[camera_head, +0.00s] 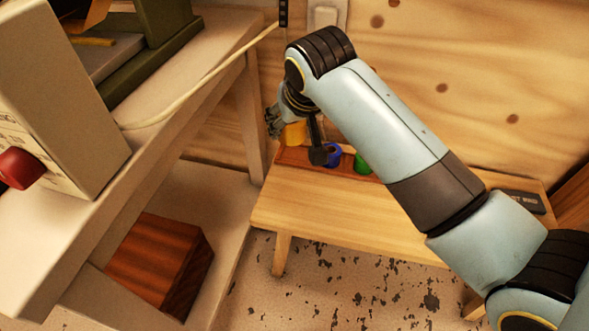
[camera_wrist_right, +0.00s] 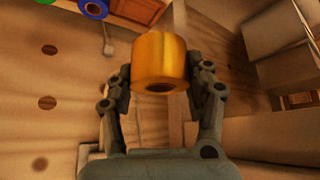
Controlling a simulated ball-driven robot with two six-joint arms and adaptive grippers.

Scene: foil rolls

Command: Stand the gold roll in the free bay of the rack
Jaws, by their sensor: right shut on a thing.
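The gold roll (camera_head: 295,133) is held between the two fingers of my right gripper (camera_wrist_right: 159,84). In the right wrist view the gold roll (camera_wrist_right: 158,62) shows its open core facing the camera side. The brown rack (camera_head: 291,156) lies on the low wooden bench, and in the head view the gold roll is in front of its left part. I cannot tell if they touch there. A blue roll (camera_head: 333,155) and a green roll (camera_head: 362,164) stand at the rack. The wrist view shows the rack (camera_wrist_right: 140,10) beyond the gold roll, apart in the picture. My left gripper is out of view.
The low bench (camera_head: 330,205) is clear in front of the rack. A plywood wall (camera_head: 450,70) stands behind. A pale workbench (camera_head: 185,105) with a machine is at left, with a cable (camera_head: 200,85) hanging along it. A wooden box (camera_head: 160,262) sits on its lower shelf.

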